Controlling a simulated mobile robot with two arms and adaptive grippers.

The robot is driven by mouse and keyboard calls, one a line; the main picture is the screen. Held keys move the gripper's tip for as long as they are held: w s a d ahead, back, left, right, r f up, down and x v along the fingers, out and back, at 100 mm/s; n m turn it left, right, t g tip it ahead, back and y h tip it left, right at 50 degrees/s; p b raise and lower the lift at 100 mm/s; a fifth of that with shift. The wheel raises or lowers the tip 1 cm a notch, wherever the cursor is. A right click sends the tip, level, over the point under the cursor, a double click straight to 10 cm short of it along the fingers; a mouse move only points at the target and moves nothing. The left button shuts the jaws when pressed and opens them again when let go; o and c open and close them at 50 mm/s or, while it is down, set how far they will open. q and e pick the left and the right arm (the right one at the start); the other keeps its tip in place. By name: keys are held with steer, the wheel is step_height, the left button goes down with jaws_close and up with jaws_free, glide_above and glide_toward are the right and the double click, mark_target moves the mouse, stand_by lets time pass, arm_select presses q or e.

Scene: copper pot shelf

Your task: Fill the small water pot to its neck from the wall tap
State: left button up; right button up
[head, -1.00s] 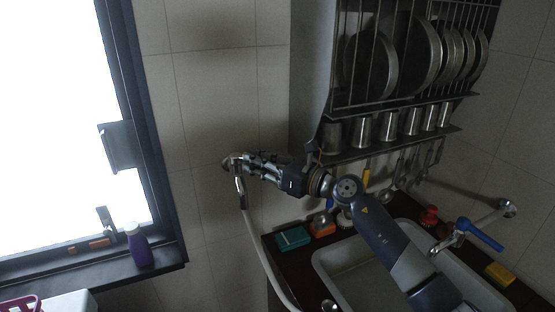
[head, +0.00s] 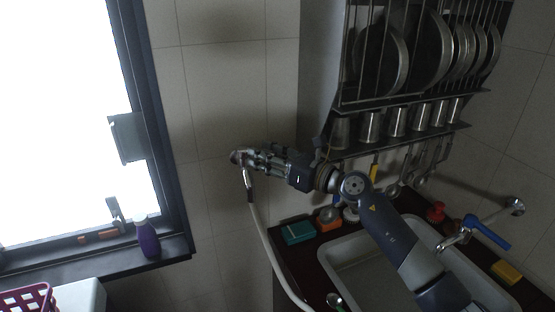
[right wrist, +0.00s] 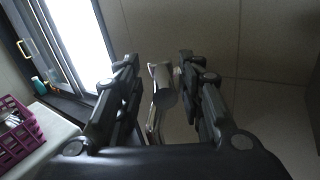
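My right gripper (head: 240,157) is in front of the tiled wall, at a metal fitting (head: 247,178) on the upper end of a pale hose. In the right wrist view the fingers (right wrist: 158,60) stand apart, with a metal cylinder (right wrist: 163,85), apparently this fitting, between or just beyond them. A gap shows beside the left finger; contact on the right is unclear. A wall tap (head: 462,234) with a blue lever (head: 487,232) reaches over the sink from the right wall. I cannot make out the small water pot. My left gripper is not in view.
The sink (head: 345,262) lies under my right arm, with sponges (head: 299,232) along its dark counter. A rack (head: 400,101) of plates and metal cups hangs above. A purple bottle (head: 148,238) stands on the windowsill. A magenta basket (right wrist: 18,130) sits on a white surface.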

steer(key=v, duration=1.1)
steer(key=shift+s+d, duration=0.2)
steer(key=shift+d, duration=0.1)
